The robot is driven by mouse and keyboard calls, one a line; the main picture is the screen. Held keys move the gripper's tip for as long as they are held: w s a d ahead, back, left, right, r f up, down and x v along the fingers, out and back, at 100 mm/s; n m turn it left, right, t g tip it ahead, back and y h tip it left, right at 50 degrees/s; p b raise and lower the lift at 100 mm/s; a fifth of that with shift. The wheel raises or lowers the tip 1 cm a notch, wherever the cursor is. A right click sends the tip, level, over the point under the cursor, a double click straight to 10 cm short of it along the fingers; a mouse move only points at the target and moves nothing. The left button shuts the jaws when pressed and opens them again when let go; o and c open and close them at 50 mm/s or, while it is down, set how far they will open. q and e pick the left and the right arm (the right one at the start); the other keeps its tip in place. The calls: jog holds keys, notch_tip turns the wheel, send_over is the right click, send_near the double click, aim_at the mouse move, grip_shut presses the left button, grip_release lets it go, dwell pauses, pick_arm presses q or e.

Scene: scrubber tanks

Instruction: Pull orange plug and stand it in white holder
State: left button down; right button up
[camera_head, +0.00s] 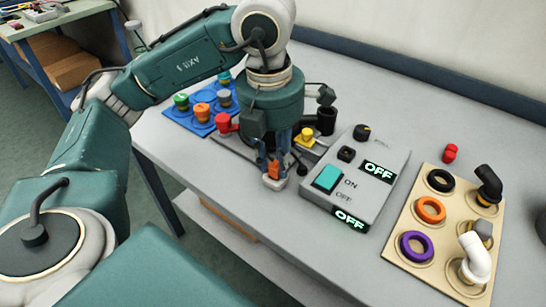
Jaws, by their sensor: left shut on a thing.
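My left gripper (283,163) points down over the middle of the table, shut on the orange plug (273,170). The plug shows as a small orange piece at the fingertips, partly hidden by the fingers. A small whitish block (274,184), which looks like the white holder, is right below the plug. I cannot tell whether the plug is seated in it or only just above it. My right gripper is out of view.
A grey switch box (330,205) with two OFF displays stands to the right. Beyond it, a beige board (400,247) carries coloured rings and pipe elbows. A blue tray (190,123) with coloured knobs, a red part (224,123) and a yellow part (306,137) are near my gripper.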

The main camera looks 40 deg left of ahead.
pick_arm(q)
jog(key=shift+d+f+b, duration=0.1)
jog(key=shift+f+b, duration=0.2)
jog(key=shift+f, duration=0.25)
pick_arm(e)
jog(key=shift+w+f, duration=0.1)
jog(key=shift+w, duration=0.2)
